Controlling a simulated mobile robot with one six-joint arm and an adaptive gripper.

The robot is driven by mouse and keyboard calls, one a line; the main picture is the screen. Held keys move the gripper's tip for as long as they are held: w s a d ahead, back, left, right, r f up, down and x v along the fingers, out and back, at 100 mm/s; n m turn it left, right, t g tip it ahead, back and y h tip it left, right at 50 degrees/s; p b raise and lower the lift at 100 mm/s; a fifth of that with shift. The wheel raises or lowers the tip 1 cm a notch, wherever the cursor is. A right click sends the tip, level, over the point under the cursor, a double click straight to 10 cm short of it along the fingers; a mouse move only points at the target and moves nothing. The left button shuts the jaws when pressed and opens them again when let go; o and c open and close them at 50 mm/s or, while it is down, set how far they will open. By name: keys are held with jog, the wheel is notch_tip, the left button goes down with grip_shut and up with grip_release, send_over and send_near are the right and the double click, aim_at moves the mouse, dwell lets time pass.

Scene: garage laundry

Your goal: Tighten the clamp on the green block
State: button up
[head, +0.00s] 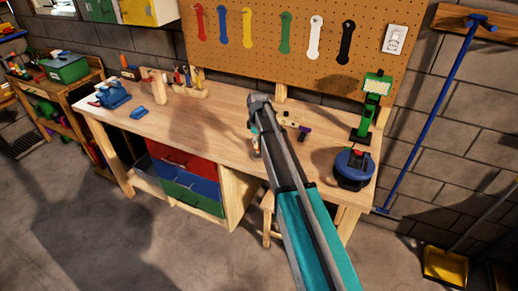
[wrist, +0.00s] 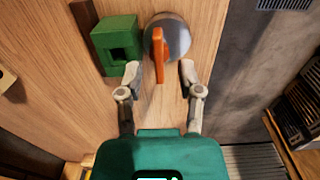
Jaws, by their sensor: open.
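A green block (wrist: 115,45) with a dark square opening stands on the wooden worktop at the upper left of the wrist view. Just right of it is a grey round metal part (wrist: 176,40), which looks like the clamp, with an orange handle (wrist: 158,52) across it. My gripper (wrist: 161,74) is open, with one finger on each side of the handle's lower end. The left fingertip is close to the block's lower right edge; I cannot tell whether they touch. In the head view my arm hides the block and clamp.
The workbench (head: 215,115) carries a blue vise (head: 113,95) at left, a tool rack (head: 188,84), a green lamp (head: 365,122) and a blue round device (head: 353,168) at right. A pegboard (head: 265,35) with wrenches rises behind.

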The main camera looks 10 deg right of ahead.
jog(key=shift+f+b, duration=0.55)
jog(key=shift+f, duration=0.25)
